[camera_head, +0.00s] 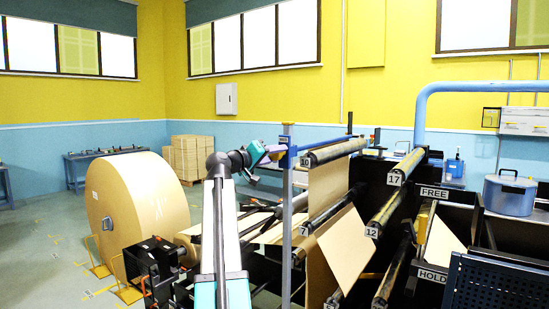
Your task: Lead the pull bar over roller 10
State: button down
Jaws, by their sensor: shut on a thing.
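Roller 10 (338,151) is the upper dark roller, with its number plate at the near left end. A brown paper web (331,184) rises from around roller 7 (322,214) to roller 10. My gripper (271,154) is at the left end of roller 10, at about its height. It is shut on the pull bar, of which I can make out only a blue piece (290,151) beside the roller's end. The fingertips are small, and the rest of the bar cannot be told apart from the roller and paper.
A blue-grey upright post (287,220) stands close right of my arm. Rollers 12 (383,218) and 17 (408,165) lie to the right, with FREE and HOLD signs beyond. A large kraft roll (137,212) stands at left. Open floor lies at far left.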

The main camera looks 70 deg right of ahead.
jog(key=shift+s+a, duration=0.1)
jog(key=shift+s, duration=0.15)
jog(key=shift+s+a+r+p, duration=0.1)
jog(key=shift+s+a+r, duration=0.15)
jog(key=shift+s, duration=0.55)
jog(key=shift+s+a+r+p, duration=0.15)
jog(key=shift+s+r, duration=0.15)
jog(key=shift+s, duration=0.5)
jog(key=shift+s+a+r+p, duration=0.1)
jog(key=shift+s+a+r, duration=0.15)
jog(key=shift+s, duration=0.55)
jog(key=shift+s+a+f+b, duration=0.25)
jog(key=shift+s+f+b, duration=0.2)
jog(key=shift+s+f, duration=0.5)
jog(key=shift+s+a+f+b, duration=0.25)
jog(key=shift+s+f+b, duration=0.3)
jog(key=shift+s, duration=0.55)
jog(key=shift+f, duration=0.1)
jog(key=s+a+f+b, duration=0.1)
jog(key=s+f+b, duration=0.4)
jog(key=f, duration=0.4)
jog(key=s+a+f+b, duration=0.1)
jog(key=s+f+b, duration=0.4)
jog(key=f, duration=0.4)
jog(key=s+a+f+b, duration=0.2)
jog(key=s+f+b, duration=0.4)
jog(key=f, duration=0.4)
jog(key=shift+a, duration=0.15)
